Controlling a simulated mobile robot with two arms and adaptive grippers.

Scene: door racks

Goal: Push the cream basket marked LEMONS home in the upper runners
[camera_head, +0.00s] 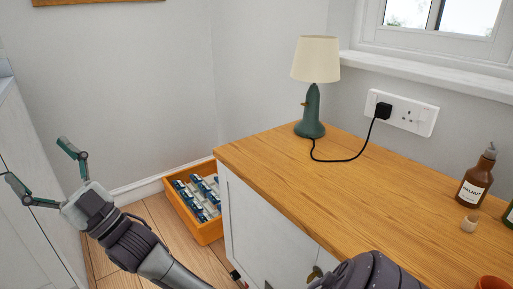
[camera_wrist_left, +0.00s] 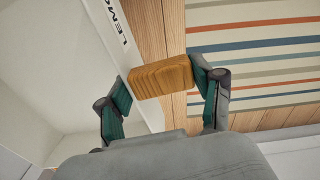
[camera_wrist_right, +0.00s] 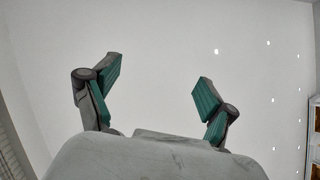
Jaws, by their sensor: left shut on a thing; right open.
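In the left wrist view a pale strip lettered "LEMO" (camera_wrist_left: 122,50), part of the cream basket, runs down beside my left gripper (camera_wrist_left: 160,76); the rest of the word is cut off or hidden. That gripper is shut on a wooden block (camera_wrist_left: 162,78), one finger at each end. The block lies close to the lettered strip; I cannot tell whether they touch. My right gripper (camera_head: 36,160) is open and empty at the left of the head view. In the right wrist view it (camera_wrist_right: 158,74) faces a plain pale surface with small holes. The upper runners are not clearly seen.
An orange crate (camera_head: 206,232) of blue and white packs stands on the floor beside a wood-topped cabinet (camera_head: 300,190). A green lamp (camera_head: 312,105) and a brown bottle (camera_head: 474,185) stand on top. A striped rug (camera_wrist_left: 255,50) lies on the plank floor.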

